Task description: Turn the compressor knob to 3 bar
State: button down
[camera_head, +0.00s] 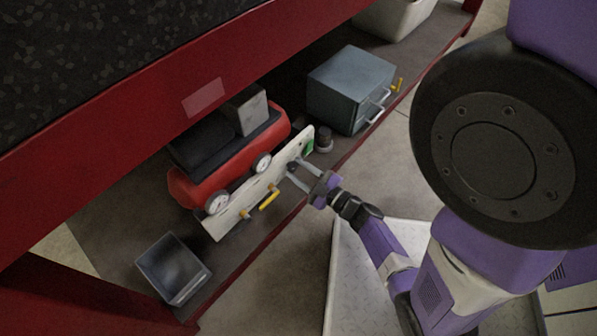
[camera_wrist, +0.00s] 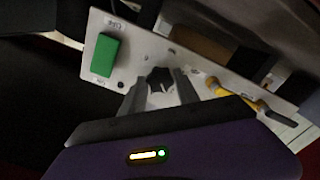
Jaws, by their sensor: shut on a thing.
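The compressor (camera_head: 229,151) is red with a black top and stands on the low shelf. Its pale front panel (camera_head: 257,190) carries two white round gauges, a yellow handle and a green switch. The green switch (camera_wrist: 106,55) is at the panel's left in the wrist view. The black knob (camera_wrist: 159,79) is on the panel, between my gripper's fingers. My gripper (camera_wrist: 157,88) is shut on the knob, one finger on each side; in the head view my gripper (camera_head: 300,174) reaches the panel from the right. The gauge readings are too small to tell.
A blue-grey drawer box (camera_head: 350,88) with handles stands behind on the shelf, with a small dark cylinder (camera_head: 324,139) near it. An open dark bin (camera_head: 173,268) is at the front left. The red beam (camera_head: 150,98) runs above the shelf. A yellow lever (camera_wrist: 234,93) sits beside my right finger.

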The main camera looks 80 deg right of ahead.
jog(key=shift+n+b, duration=0.3)
jog(key=shift+n, duration=0.7)
jog(key=shift+s, duration=0.1)
jog(key=c, duration=0.9)
grip_release()
jog(key=p+v, duration=0.1)
jog(key=v, duration=0.6)
jog(key=shift+s+a+p, duration=0.25)
jog(key=shift+s+p, duration=0.05)
jog(key=shift+p, duration=0.05)
